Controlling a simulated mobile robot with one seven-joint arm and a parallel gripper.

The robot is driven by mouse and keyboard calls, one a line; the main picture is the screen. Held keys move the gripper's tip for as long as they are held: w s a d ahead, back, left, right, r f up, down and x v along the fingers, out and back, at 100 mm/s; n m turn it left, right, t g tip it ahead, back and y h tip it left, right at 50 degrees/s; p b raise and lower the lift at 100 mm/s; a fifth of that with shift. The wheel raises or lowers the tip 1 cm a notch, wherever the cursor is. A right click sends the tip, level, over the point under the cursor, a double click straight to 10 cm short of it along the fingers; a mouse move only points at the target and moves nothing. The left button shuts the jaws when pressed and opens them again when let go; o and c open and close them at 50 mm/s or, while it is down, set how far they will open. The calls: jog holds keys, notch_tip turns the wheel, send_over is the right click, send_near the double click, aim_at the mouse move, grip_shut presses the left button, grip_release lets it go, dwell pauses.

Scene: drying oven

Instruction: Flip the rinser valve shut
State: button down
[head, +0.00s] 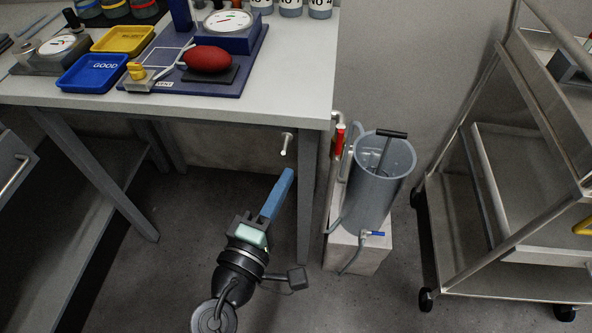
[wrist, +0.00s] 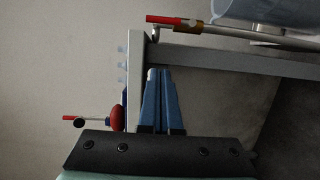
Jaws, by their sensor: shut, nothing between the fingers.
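The rinser (head: 372,185) is a grey cylinder with a black handle across its open top, standing on a pale block right of the table leg. A red valve lever (head: 340,139) stands upright on a pipe at its left; it also shows in the wrist view (wrist: 170,20). A small blue valve lever (head: 376,233) lies level near the rinser's base. I cannot tell which lever is the rinser valve. My gripper (head: 289,174), with long blue fingers, is shut and empty, below the table edge and left of the rinser, apart from both levers. Its fingers also show in the wrist view (wrist: 159,72).
The table (head: 290,75) holds blue and yellow trays, a dial scale and a red oval object (head: 208,59). A table leg (head: 306,200) stands between my gripper and the rinser. A metal cart (head: 490,190) stands at right. A pale knob (head: 287,143) sits just above my fingertips.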

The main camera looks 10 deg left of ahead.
aim_at(338, 147)
jog(key=w+d, duration=0.6)
jog(key=w, duration=0.2)
